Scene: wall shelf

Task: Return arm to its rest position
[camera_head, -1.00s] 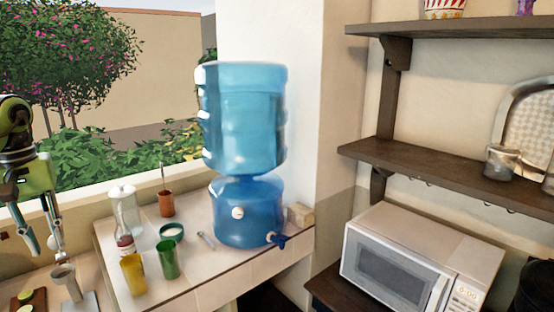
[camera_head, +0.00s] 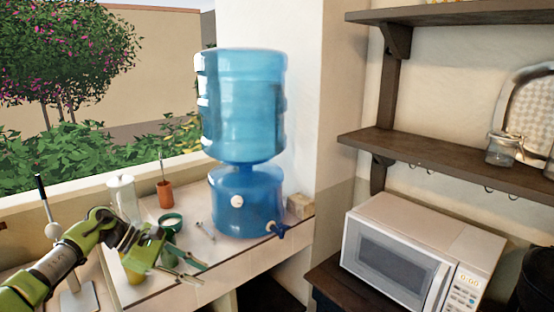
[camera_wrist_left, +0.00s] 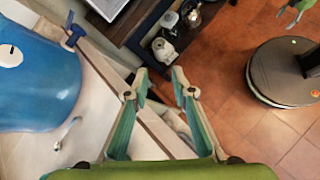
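My left arm comes in from the left in the head view, and its gripper (camera_head: 200,275) points right over the front edge of the tiled counter (camera_head: 215,252). In the left wrist view the two fingers of this gripper (camera_wrist_left: 159,75) stand apart with nothing between them. The gripper is open and empty.
A microwave (camera_head: 405,255) and wooden shelves (camera_head: 450,163) are at right.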

